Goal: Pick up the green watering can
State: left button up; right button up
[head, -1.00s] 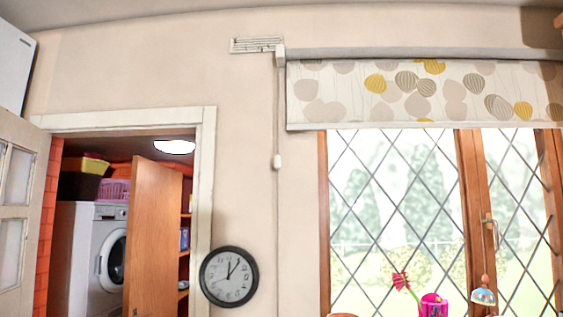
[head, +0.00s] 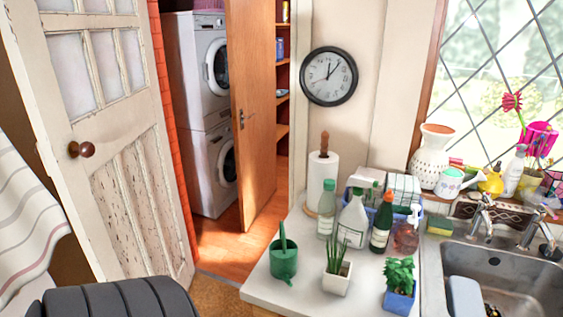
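The green watering can (head: 284,262) stands upright on the left part of the white counter (head: 264,291), near its left edge. Its long green spout or handle points up. A potted spiky plant (head: 337,271) stands to its right, a small gap away. Neither of my grippers shows in the head view. A dark grey ribbed part at the bottom left looks like part of my own arm.
Several bottles (head: 352,221) and a paper towel roll (head: 321,183) stand behind the can. A blue-potted plant (head: 399,288) and a metal sink (head: 500,270) lie to the right. An open white door (head: 110,160) is at the left.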

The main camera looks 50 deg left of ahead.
aim_at(283, 252)
jog(key=u, duration=1.55)
